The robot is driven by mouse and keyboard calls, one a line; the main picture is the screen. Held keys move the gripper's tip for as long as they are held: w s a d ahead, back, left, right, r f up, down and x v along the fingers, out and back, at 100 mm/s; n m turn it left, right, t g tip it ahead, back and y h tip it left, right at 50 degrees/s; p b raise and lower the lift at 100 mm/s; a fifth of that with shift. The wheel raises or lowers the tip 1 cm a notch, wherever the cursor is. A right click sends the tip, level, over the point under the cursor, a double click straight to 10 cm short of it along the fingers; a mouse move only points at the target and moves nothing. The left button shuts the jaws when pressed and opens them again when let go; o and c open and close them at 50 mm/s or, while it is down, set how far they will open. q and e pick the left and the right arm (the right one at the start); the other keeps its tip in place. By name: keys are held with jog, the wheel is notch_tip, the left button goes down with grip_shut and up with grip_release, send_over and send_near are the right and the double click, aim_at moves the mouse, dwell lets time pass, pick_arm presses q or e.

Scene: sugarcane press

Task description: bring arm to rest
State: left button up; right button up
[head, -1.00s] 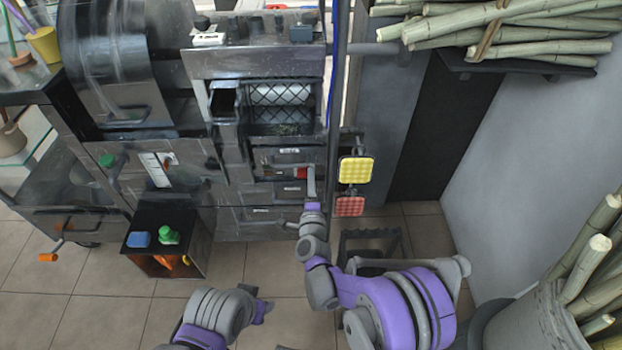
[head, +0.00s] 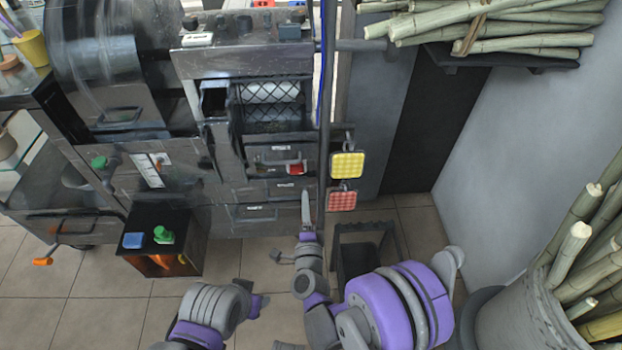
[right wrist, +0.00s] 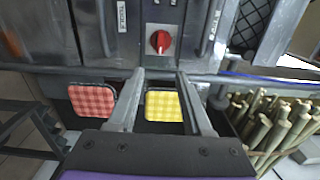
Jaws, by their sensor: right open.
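A red pad (right wrist: 92,99) shows left of the fingers. My left arm (head: 215,312) is bent at the bottom of the head view; its gripper is not visible. A red knob (right wrist: 160,41) on the press front is ahead of the right fingers.
A dark box (head: 165,238) with blue and green items stands at the press's left foot. A dark stool-like frame (head: 365,250) is beside my right arm. Cane lies on a shelf (head: 500,60), and a cane-filled bin (head: 520,325) stands at right.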

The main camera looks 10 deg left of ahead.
jog(key=s+d+r+n+g, duration=0.3)
jog(key=d+r+n+g, duration=0.3)
jog(key=d+n, duration=0.4)
jog(key=s+d+f+n+g+h, duration=0.1)
jog(key=s+d+n+g+h, duration=0.25)
jog(key=s+d, duration=0.75)
jog(key=s+d+f+n+g+h, duration=0.2)
jog(key=s+d+g, duration=0.2)
jog(key=s+d, duration=0.8)
pick_arm(q)
notch_tip(320, 180, up, 26)
jog(key=w+t+p, duration=0.1)
jog(key=p, duration=2.1)
jog(key=shift+w+f, duration=0.15)
pick_arm(e)
notch_tip(320, 180, up, 26)
jog(key=a+t, duration=0.1)
jog(key=a, duration=0.1)
jog(key=shift+a, duration=0.35)
jog(key=shift+m+t+y, duration=0.25)
